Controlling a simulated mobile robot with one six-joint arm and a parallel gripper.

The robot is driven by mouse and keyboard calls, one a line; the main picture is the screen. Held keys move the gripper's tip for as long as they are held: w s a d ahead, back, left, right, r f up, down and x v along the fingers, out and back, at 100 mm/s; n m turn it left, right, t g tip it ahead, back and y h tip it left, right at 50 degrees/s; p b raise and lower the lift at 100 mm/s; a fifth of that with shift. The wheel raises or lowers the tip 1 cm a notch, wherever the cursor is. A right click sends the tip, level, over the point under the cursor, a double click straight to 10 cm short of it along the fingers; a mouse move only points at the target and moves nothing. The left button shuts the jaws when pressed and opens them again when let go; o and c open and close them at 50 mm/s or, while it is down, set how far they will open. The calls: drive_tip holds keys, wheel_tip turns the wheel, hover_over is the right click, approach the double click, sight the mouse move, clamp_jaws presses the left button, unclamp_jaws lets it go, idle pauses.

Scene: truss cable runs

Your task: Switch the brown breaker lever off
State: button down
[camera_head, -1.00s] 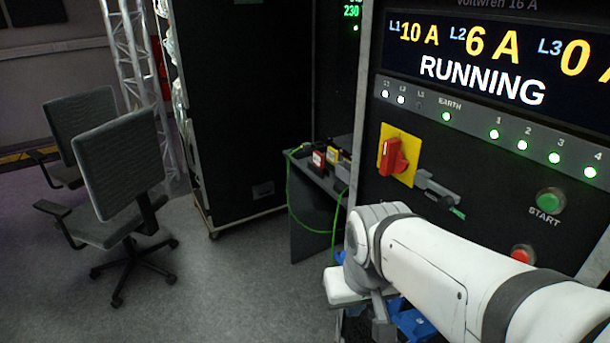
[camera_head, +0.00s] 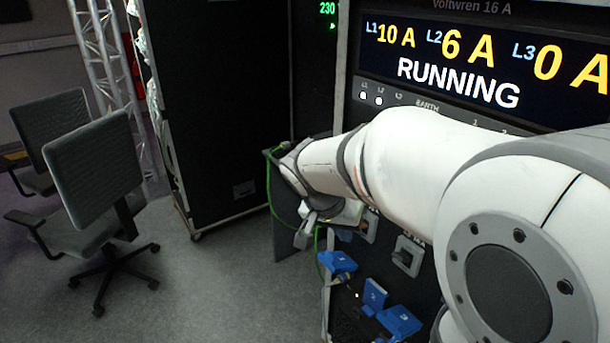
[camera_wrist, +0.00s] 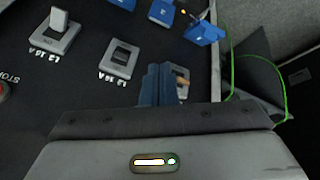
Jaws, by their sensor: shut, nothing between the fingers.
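The brown breaker lever (camera_wrist: 182,83) shows in the wrist view as a small brown piece on a grey breaker plate, partly hidden behind my fingers. My gripper (camera_wrist: 158,70) is shut and empty, its fingers just left of the lever in that view. I cannot tell whether they touch it. To the left in the wrist view are a grey breaker with a dark lever (camera_wrist: 121,57), labelled L2 16 A, and one with a light grey lever (camera_wrist: 59,20), labelled L3 16 A. In the head view my arm covers much of the panel front.
Blue sockets (camera_head: 372,296) stick out below the breakers. The display (camera_head: 470,60) reads RUNNING, with L1 10 A, L2 6 A and L3 0 A. A green cable (camera_head: 268,190) hangs at the panel's left. Office chairs (camera_head: 95,170) stand on open floor further left.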

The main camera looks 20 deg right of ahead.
drive_tip(key=w+d+r+m+h, duration=0.1)
drive_tip(key=w+d+m, duration=0.1)
drive_tip(key=w, duration=0.4)
drive_tip(key=w+d+r+m+t+h+p, duration=0.1)
drive_tip(key=w+d+m+h, duration=0.1)
drive_tip(key=w+m, duration=0.2)
drive_tip(key=shift+w+h, duration=0.3)
drive_tip(key=shift+w, duration=0.75)
drive_tip(key=shift+d, duration=0.15)
drive_tip(key=p+x, duration=0.2)
drive_tip(key=x, duration=0.7)
drive_tip(key=shift+s+r, duration=0.1)
drive_tip(key=f, duration=0.1)
drive_tip(key=a+f+p, duration=0.1)
drive_tip(key=f, duration=0.1)
drive_tip(key=shift+s, duration=0.1)
drive_tip(key=shift+s+a+f, duration=0.1)
drive_tip(key=shift+a+f, duration=0.1)
drive_tip(key=shift+f, duration=0.35)
